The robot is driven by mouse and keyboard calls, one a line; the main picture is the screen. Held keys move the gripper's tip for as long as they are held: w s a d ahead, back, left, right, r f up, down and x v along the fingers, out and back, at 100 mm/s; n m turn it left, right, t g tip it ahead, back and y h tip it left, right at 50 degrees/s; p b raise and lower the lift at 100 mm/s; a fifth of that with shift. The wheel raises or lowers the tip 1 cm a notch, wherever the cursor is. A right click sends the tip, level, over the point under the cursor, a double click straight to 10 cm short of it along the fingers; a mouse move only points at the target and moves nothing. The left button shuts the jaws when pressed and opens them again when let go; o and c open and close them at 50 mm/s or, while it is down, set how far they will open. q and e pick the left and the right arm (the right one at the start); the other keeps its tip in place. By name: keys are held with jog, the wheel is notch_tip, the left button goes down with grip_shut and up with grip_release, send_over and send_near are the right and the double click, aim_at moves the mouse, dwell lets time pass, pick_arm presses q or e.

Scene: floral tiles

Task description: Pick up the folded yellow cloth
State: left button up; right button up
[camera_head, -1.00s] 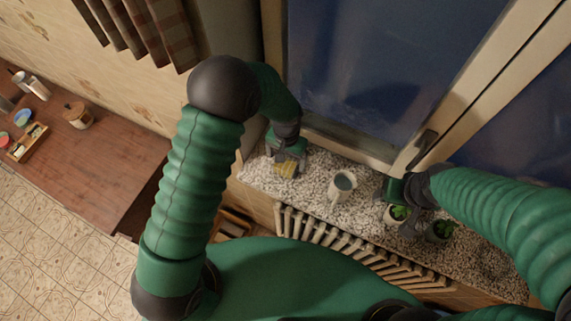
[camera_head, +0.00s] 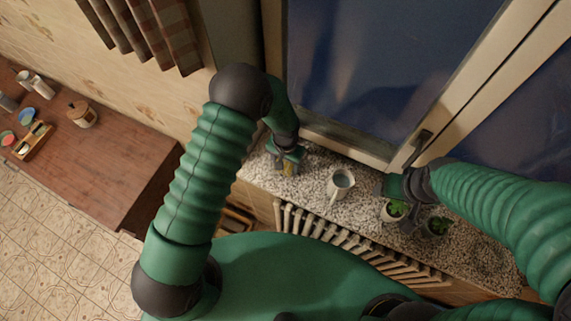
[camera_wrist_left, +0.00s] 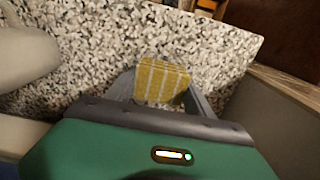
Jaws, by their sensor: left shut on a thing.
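The folded yellow cloth (camera_wrist_left: 162,82), with pale stripes, sits between the two fingers of my left gripper (camera_wrist_left: 160,92) in the left wrist view. In the head view my left gripper (camera_head: 288,168) is at the left end of the speckled stone sill (camera_head: 318,188), with a bit of the cloth (camera_head: 290,169) showing in it. The gripper is shut on the cloth. I cannot tell whether the cloth still touches the sill.
A wooden counter (camera_head: 95,165) is at left.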

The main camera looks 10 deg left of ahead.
aim_at(286, 165)
pick_arm(q)
jog(key=shift+c, duration=1.1)
jog(key=shift+r, duration=0.1)
jog(key=shift+r+b, duration=0.65)
jog(key=shift+s+d+r+b, duration=0.1)
jog(key=shift+s+r+b, duration=0.15)
jog(key=shift+r+b, duration=0.15)
jog(key=shift+s+r+b, duration=0.2)
jog(key=shift+r+b, duration=0.1)
jog(key=shift+r, duration=0.2)
jog(key=s+d+r+b, duration=0.1)
jog(key=s+d+b, duration=0.2)
jog(key=s, duration=1.1)
jog(key=shift+s+r+b, duration=0.35)
jog(key=shift+s+b, duration=0.05)
jog(key=shift+b, duration=0.35)
